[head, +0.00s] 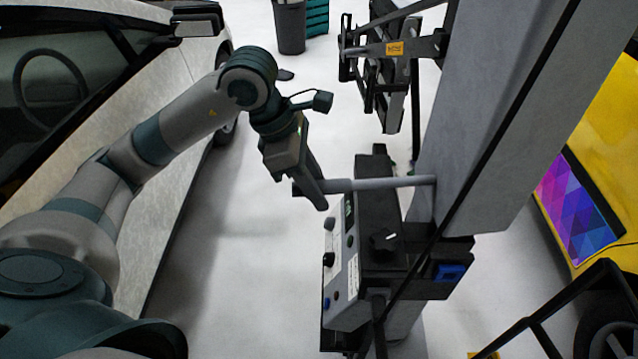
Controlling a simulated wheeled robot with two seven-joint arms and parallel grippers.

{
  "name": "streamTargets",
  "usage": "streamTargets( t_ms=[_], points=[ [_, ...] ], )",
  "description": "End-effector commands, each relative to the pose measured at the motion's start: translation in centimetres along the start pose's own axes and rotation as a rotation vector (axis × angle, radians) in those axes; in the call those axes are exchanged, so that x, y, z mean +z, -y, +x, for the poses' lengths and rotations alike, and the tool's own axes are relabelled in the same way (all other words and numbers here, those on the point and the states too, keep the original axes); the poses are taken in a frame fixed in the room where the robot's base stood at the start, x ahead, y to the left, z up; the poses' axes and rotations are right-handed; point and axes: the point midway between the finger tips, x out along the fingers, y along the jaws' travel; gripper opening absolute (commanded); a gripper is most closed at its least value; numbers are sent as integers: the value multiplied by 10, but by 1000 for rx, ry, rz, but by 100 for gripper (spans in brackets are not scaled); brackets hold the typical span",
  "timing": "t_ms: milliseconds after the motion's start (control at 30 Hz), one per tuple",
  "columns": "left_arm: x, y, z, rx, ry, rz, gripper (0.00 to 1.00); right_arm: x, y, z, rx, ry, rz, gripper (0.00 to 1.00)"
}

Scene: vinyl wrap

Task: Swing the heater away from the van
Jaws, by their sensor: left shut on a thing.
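The heater's thick grey column (500,120) rises at the right centre of the head view. A control box (345,255) with dark knobs is mounted low on it. A grey handle bar (390,183) sticks out left from the column above the box. A black frame with a yellow label (390,70), apparently part of the heater, hangs at the upper centre. My left gripper (312,188) is shut on the bar's free end. A white vehicle, apparently the van (190,110), stands at the left, apart from the heater. My right gripper is out of view.
A yellow vehicle-like body (600,130) with a colourful panel (578,208) stands at the right. A black tubular frame (560,310) is at the lower right. A dark bin (290,28) stands at the back. The pale floor (240,240) between vehicle and heater is clear.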

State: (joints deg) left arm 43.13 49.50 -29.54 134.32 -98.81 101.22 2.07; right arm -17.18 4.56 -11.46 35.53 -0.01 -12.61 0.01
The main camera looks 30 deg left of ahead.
Motion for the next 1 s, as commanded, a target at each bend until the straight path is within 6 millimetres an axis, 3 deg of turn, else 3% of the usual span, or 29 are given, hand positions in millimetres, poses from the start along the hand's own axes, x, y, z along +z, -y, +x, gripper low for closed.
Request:
streamTargets(
  t_ms=[1000],
  points=[
    [-2, 13, -1, -1, -6, 3, 4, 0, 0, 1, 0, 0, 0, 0]
  ],
)
